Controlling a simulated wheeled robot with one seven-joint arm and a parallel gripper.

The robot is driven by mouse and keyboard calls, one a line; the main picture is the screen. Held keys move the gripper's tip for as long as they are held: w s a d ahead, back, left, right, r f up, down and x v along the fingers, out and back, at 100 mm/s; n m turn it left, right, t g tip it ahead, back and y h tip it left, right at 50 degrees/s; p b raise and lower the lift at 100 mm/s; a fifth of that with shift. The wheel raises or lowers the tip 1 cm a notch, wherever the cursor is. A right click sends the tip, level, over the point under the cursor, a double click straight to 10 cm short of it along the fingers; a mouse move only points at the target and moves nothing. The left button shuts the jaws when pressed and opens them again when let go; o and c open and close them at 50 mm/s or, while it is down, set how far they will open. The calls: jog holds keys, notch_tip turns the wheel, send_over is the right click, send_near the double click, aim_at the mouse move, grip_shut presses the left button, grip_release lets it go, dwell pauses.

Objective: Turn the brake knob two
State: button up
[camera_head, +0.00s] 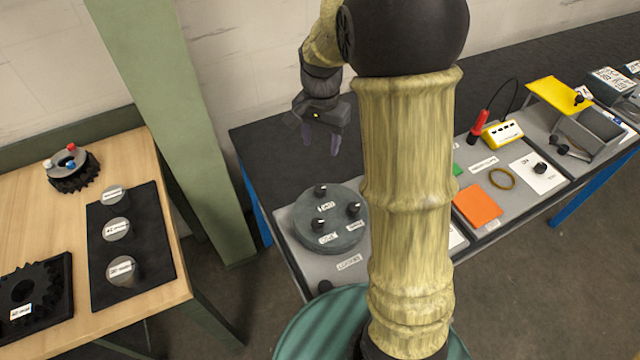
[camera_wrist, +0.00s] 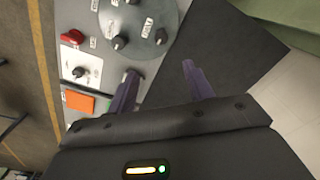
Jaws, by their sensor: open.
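A round dark grey disc (camera_head: 333,238) carries three black knobs, each with a small white label: a rear knob (camera_head: 320,190), a right knob (camera_head: 353,209) and a front knob (camera_head: 318,224). The labels are too small to read, so I cannot tell which is the brake knob. In the wrist view part of the disc (camera_wrist: 138,22) shows with black knobs on it. My gripper (camera_head: 322,140) is open and empty above the black table area behind the disc. In the wrist view its two fingers (camera_wrist: 159,70) are apart, with nothing between them.
The grey panel (camera_head: 290,222) also holds an orange square (camera_head: 478,205) and a white card with a knob (camera_head: 540,168). A red knob (camera_wrist: 72,36) shows in the wrist view. A wooden table (camera_head: 35,225) stands left of a green post (camera_head: 205,120). My arm hides the panel's middle.

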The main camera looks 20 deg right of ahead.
aim_at(320, 188)
jog(key=shift+w+r, duration=0.1)
jog(key=shift+w, duration=0.15)
notch_tip(320, 188, down, 17)
jog(key=shift+f+p, duration=0.2)
jog(key=shift+p, duration=1.05)
jog(key=c, duration=1)
